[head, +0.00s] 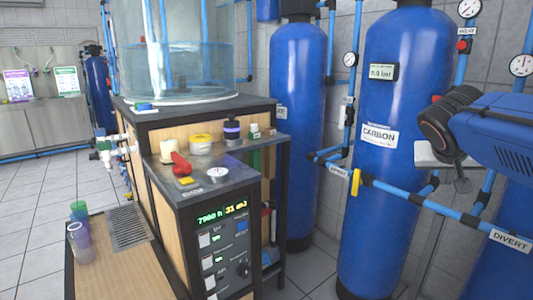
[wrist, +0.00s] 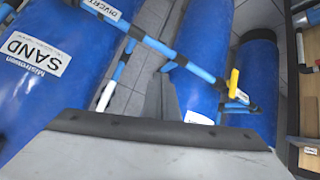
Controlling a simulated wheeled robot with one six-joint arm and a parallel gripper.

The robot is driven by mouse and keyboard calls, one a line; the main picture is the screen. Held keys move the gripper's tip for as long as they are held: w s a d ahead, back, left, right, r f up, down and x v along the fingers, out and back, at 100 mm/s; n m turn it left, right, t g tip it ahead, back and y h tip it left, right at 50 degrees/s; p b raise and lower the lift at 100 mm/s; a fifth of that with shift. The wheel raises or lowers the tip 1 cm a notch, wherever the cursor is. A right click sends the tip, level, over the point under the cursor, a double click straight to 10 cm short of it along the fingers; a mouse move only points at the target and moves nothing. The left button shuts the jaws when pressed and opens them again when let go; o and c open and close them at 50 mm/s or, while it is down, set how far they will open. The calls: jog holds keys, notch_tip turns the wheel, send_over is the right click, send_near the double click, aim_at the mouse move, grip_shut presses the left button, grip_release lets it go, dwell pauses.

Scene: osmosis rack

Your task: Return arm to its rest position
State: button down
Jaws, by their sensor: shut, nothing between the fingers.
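My arm enters the head view from the right edge, with a blue link and a black joint, in front of the blue tanks. My gripper (wrist: 161,90) shows in the wrist view as narrow grey fingers, closed together with nothing between them. It points toward blue pipes and tanks and appears apart from them. In the head view the gripper is partly hidden by the arm, so its fingertips are not clear.
The CARBON tank (head: 395,90) and a pipe with a yellow valve handle (head: 355,182) stand close by the arm. The SAND tank (wrist: 40,75) is at left in the wrist view. A control cabinet (head: 222,225) stands at centre; tiled floor (head: 35,240) is open at left.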

jog(key=s+a+f+n+g+y, duration=0.1)
jog(key=s+a+f+n+y, duration=0.1)
jog(key=s+a+f, duration=0.5)
jog(key=s+a+f+n+g+y, duration=0.1)
jog(key=s+a+f+n+y, duration=0.2)
jog(key=s+a+f, duration=0.4)
jog(key=s+f+y, duration=0.1)
jog(key=s+f, duration=0.2)
jog(key=f, duration=0.4)
jog(key=shift+s+a+f+y, duration=0.2)
jog(key=shift+s+y, duration=0.1)
jog(key=shift+s, duration=0.1)
